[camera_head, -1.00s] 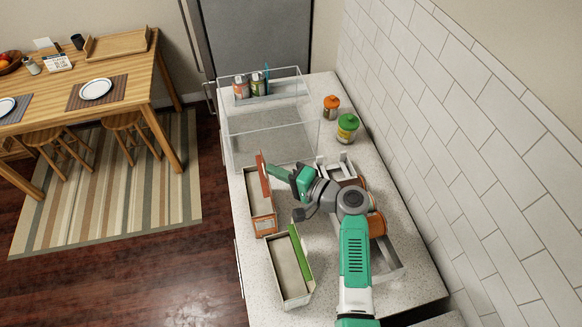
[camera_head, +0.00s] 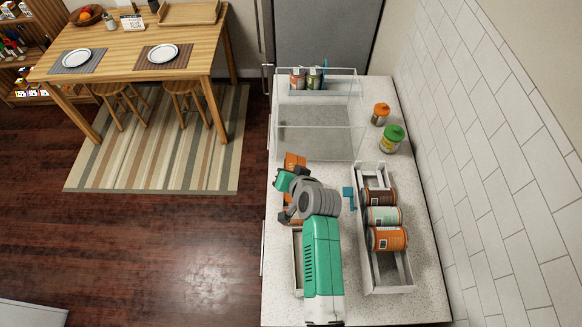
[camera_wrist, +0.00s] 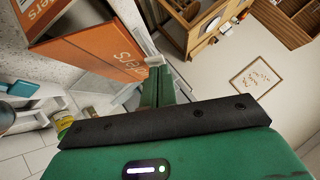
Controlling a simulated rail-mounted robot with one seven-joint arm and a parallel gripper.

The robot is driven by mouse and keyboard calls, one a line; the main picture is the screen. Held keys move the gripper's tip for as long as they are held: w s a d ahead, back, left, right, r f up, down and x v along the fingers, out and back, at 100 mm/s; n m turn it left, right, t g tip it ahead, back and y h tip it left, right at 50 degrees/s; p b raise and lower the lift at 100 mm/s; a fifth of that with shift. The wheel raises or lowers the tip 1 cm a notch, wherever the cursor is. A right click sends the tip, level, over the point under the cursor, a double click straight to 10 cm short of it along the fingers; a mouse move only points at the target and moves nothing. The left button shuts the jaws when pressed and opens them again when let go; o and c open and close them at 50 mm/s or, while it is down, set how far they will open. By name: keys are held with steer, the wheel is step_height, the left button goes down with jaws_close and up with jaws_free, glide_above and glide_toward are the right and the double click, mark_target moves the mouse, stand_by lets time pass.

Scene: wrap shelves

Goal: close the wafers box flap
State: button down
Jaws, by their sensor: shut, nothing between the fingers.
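The orange wafers box (camera_wrist: 90,48) fills the upper left of the wrist view, with part of its lettering readable. In the head view its orange part (camera_head: 295,160) shows just beyond my gripper; the rest is mostly hidden behind my arm. My gripper (camera_wrist: 160,80) is shut and empty. Its fingertips lie close beside the edge of an orange lettered panel; I cannot tell whether they touch it. In the head view my gripper (camera_head: 283,182) is at the counter's left side, over the box.
A second open box (camera_head: 297,262) lies partly under my arm. A rack (camera_head: 367,270) with several cans stands to the right. A clear bin (camera_head: 318,145) is beyond, with two jars (camera_head: 392,138) beside it. The tiled wall bounds the right.

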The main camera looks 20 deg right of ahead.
steer(key=shift+w+a+f+n+g+h, duration=0.2)
steer(key=shift+a+f+n+g+h, duration=0.2)
steer(key=shift+a+f+h, duration=0.15)
steer(key=shift+w+a+f+n+g+h, duration=0.15)
steer(key=shift+a+f+n+g+h, duration=0.2)
steer(key=shift+f+h, duration=0.2)
steer(key=shift+w+a+f+b, duration=0.1)
steer(key=shift+a+f+b, duration=0.05)
steer(key=shift+f+b, duration=0.2)
steer(key=shift+w+a+f+b, duration=0.15)
steer(key=shift+f+b, duration=0.1)
steer(key=shift+f, duration=0.2)
steer(key=shift+s+d+f, duration=0.1)
steer(key=shift+s+f, duration=0.05)
steer(key=r+p, duration=0.2)
steer(key=r, duration=0.1)
steer(key=d+r+p, duration=0.1)
steer(key=r, duration=0.1)
steer(key=shift+s+p, duration=0.3)
steer(key=shift+s, duration=0.1)
steer(key=a+v, duration=0.1)
steer(key=v, duration=0.7)
steer(key=shift+a+r+b, duration=0.3)
steer(key=shift+r+b, duration=0.05)
